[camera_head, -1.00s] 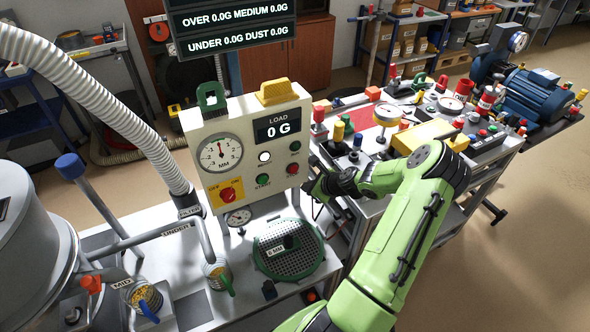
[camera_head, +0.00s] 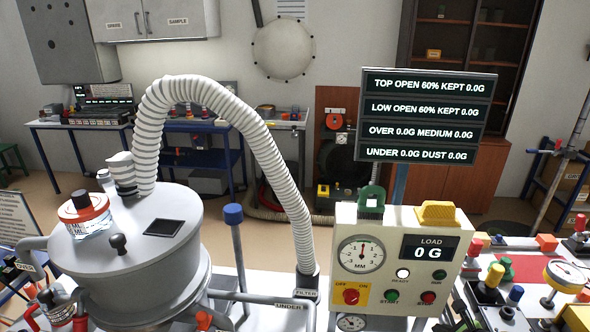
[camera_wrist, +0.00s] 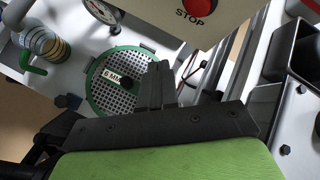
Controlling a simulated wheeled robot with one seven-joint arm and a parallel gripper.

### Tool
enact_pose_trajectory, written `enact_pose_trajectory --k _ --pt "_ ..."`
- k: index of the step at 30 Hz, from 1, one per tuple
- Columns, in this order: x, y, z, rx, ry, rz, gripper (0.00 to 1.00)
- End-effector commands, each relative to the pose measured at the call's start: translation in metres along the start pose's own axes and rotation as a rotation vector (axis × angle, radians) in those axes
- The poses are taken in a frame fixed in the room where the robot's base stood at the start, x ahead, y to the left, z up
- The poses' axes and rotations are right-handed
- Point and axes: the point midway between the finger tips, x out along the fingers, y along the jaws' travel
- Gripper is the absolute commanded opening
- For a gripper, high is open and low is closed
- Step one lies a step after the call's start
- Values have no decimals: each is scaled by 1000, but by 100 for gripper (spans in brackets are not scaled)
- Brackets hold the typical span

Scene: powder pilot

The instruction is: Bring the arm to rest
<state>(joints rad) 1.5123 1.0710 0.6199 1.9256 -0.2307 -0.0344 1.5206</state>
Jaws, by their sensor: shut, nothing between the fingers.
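My gripper (camera_wrist: 156,82) shows in the wrist view as dark fingers pressed together with nothing between them. Behind the fingertips is a round green-rimmed perforated screen (camera_wrist: 112,84) labelled 6 MM; I cannot tell the gap between them. The green link of my arm fills the bottom of the wrist view. In the head view my arm is mostly out of frame; a dark part at the lower right edge may be its end. The control panel (camera_head: 388,262) stands at the lower right, its load display (camera_head: 428,248) reading 0 G.
A grey metal vessel (camera_head: 130,262) with a ribbed white hose (camera_head: 215,92) stands at the left. A readout board (camera_head: 428,115) showing all 0.0G hangs above the panel. A red stop button (camera_wrist: 200,5) is at the top of the wrist view. A cluttered bench lies at right.

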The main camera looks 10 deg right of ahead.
Motion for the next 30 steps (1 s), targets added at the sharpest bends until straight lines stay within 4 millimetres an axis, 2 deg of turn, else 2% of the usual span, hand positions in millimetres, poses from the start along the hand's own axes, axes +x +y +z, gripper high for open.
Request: enact_pose_trajectory --k 2,4,8,12,16,20,21,24,27,30 --pt "-4 12 25 -158 26 53 0" --pt "-14 33 57 -400 69 132 0" --pt "-49 78 116 -907 147 284 0" --pt "-102 126 169 -1399 197 399 0" --pt "-163 172 204 -1806 206 461 0" --pt "-227 218 218 -2173 166 483 0" --pt "-246 231 218 -2278 142 481 0" --pt "-286 257 209 -2500 62 466 0" --pt "-310 273 196 -2649 -17 452 0" --pt "-320 280 189 -2719 -62 442 0"
